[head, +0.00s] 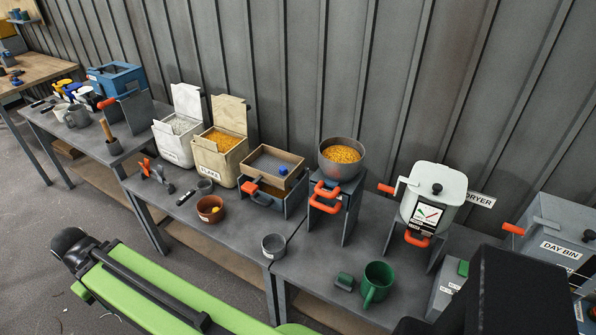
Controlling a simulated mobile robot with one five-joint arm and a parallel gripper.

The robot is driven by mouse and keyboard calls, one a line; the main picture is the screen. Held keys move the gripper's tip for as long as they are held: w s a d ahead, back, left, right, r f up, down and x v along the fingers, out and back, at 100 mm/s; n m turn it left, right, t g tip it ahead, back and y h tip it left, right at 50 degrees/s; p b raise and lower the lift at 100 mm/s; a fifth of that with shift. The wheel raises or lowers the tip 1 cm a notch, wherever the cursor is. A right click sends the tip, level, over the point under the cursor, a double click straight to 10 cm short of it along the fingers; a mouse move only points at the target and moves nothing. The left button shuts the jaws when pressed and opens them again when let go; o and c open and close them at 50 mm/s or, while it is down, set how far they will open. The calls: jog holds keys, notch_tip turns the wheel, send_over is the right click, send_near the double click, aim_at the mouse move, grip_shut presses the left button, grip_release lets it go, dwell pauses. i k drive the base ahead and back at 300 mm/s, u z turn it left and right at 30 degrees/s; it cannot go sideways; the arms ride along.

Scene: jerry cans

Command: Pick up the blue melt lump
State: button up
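A small blue lump (283,170) lies on the mesh of a wooden-framed sieve (262,158), near its right side. The sieve sits on top of a dark box with an orange front handle, in the middle of the grey bench. The lump is fully exposed from above, and nothing touches it but the sieve. My green and black arm parts cross the lower left, apart from the bench objects. I see no fingers of my gripper.
Left of the sieve stand open bins of pale and orange pellets, the nearer labelled FLAKE (221,157). Right are a pellet-filled bowl (343,158) on a stand and a white dryer (433,200). A brown pot (210,209), grey cup (274,246) and green mug (378,284) stand along the front.

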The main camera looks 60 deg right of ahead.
aim_at(282, 170)
jog(key=z, duration=0.25)
jog(key=i, duration=1)
jog(key=u, duration=0.05)
